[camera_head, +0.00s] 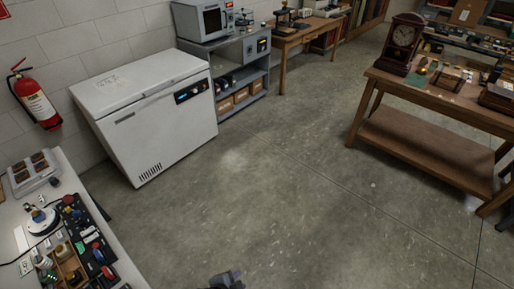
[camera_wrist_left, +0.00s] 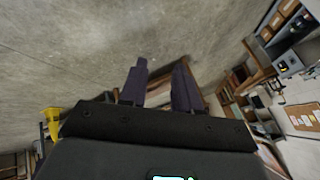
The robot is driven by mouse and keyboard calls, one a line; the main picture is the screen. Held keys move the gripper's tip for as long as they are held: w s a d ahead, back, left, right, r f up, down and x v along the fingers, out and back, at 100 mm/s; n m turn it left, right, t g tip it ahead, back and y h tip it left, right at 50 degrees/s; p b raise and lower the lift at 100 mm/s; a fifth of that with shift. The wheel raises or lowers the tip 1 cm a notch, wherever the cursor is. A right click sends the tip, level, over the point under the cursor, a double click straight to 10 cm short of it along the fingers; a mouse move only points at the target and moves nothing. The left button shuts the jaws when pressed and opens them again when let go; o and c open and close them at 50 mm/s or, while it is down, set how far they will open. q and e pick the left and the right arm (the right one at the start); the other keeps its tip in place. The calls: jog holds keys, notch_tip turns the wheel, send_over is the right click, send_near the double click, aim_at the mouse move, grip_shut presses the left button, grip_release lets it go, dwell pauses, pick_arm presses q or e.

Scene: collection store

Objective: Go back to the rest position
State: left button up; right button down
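My left gripper (camera_head: 228,279) shows only as a small dark piece at the bottom edge in the head view, over bare floor. In the left wrist view its two dark fingers (camera_wrist_left: 160,70) stand apart with nothing between them, so it is open and empty. The rest of the left arm is out of the head view. My right gripper is in neither view.
A white worktable (camera_head: 75,187) with small items stands at lower left. A white chest freezer (camera_head: 160,130) is against the wall, beside a grey shelf unit (camera_head: 233,75). A wooden table (camera_head: 440,105) with a clock (camera_head: 402,40) stands right. The middle floor is clear.

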pick_arm(q)
jog(key=s+a+r+n+g+y, duration=0.2)
jog(key=s+a+n, duration=0.4)
jog(key=s+a, duration=0.15)
jog(key=s+a+r+n+g+y, duration=0.1)
jog(key=s+a+r+n, duration=0.2)
jog(key=s+a+n, duration=0.4)
notch_tip(320, 180, up, 25)
jog(key=a+p, duration=0.1)
jog(key=p, duration=2.4)
jog(key=shift+w+f, duration=0.15)
jog(key=shift+w, duration=0.3)
jog(key=shift+a, duration=0.1)
